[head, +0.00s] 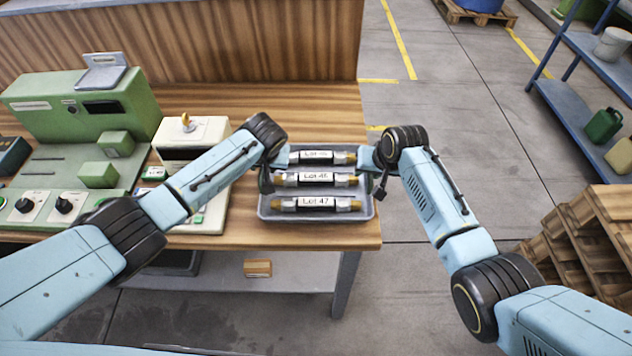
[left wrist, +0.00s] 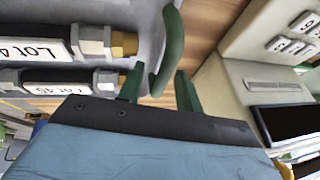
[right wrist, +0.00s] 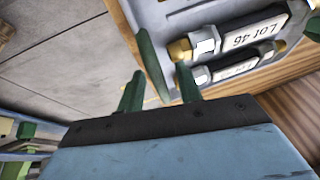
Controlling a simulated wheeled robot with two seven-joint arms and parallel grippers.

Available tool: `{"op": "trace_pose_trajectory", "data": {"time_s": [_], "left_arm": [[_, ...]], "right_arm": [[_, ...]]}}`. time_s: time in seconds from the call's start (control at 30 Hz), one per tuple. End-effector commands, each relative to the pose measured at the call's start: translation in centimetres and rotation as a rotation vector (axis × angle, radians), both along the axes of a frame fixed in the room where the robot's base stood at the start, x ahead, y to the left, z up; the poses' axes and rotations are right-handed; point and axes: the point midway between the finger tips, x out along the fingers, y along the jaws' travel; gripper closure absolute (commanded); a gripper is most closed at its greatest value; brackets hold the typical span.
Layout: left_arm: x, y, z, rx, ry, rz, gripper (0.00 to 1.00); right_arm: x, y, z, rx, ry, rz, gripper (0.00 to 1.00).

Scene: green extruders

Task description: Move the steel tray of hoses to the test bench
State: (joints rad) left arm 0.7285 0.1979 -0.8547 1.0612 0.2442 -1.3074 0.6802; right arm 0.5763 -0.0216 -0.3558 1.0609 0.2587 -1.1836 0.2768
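The grey steel tray (head: 310,214) rests on the wooden bench top near its right front corner. It holds three dark hoses with metal ends and white lot labels, among them the Lot 47 hose (head: 318,204) and the Lot 46 hose (head: 312,180). My left gripper (left wrist: 158,92) is open at the tray's left end, its fingers apart on either side of the green handle (left wrist: 170,48). My right gripper (right wrist: 160,90) is open at the right end, its fingers on either side of the other green handle (right wrist: 152,62). I cannot tell whether any finger touches a handle.
A green machine (head: 90,105) and a white device (head: 205,130) stand on the bench left of the tray. A wooden panel (head: 230,40) backs the bench. Wooden pallets (head: 590,235) and a blue shelf (head: 585,75) stand right, across open floor.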

Motion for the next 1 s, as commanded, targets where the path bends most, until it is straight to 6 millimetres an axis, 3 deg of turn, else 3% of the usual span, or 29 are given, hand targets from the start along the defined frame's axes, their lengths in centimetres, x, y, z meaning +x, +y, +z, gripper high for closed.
{"op": "trace_pose_trajectory", "data": {"time_s": [0.07,0.33,1.0], "left_arm": [[-0.01,-0.02,0.01,0.0,0.0,0.0,0.66],[-0.03,-0.01,0.01,0.0,0.001,0.0,1.0],[0.05,-0.02,0.77,0.0,-0.002,0.0,1.0]], "right_arm": [[0.0,0.01,0.01,0.0,0.0,0.0,0.66],[-0.02,-0.01,0.01,0.0,0.001,-0.001,1.0],[0.08,-0.03,0.79,0.001,-0.003,-0.001,1.0]]}}
